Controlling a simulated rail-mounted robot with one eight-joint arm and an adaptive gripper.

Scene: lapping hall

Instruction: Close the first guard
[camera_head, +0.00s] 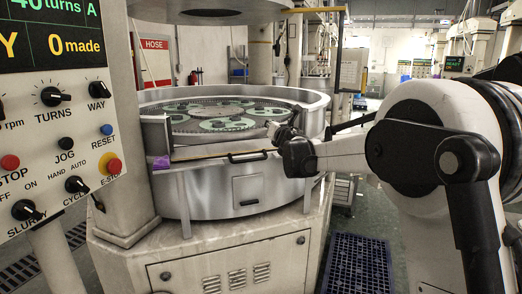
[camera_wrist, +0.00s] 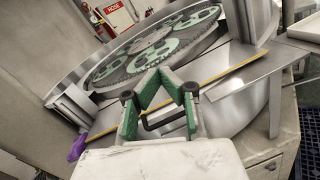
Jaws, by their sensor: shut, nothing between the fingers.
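The guard (camera_head: 205,164) is the metal panel with a yellow-edged top and a black bar handle (camera_head: 248,157) at the front of the round lapping tub. It sits low between two upright side posts, leaving a gap above it onto the plate. In the wrist view the yellow edge (camera_wrist: 220,73) runs slantwise beyond my fingers, and the black handle (camera_wrist: 165,122) shows between the finger links. My gripper (camera_head: 272,128) is shut and empty, above the right part of the guard; its green-padded fingers (camera_wrist: 160,72) meet at the tips. I cannot tell whether it touches the guard.
The lapping plate (camera_head: 215,115) with green carriers lies inside the tub rim (camera_head: 318,98). A control panel (camera_head: 60,130) with knobs and buttons stands at the left. A purple piece (camera_head: 161,162) is at the guard's left end. A blue floor grating (camera_head: 357,265) lies at right.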

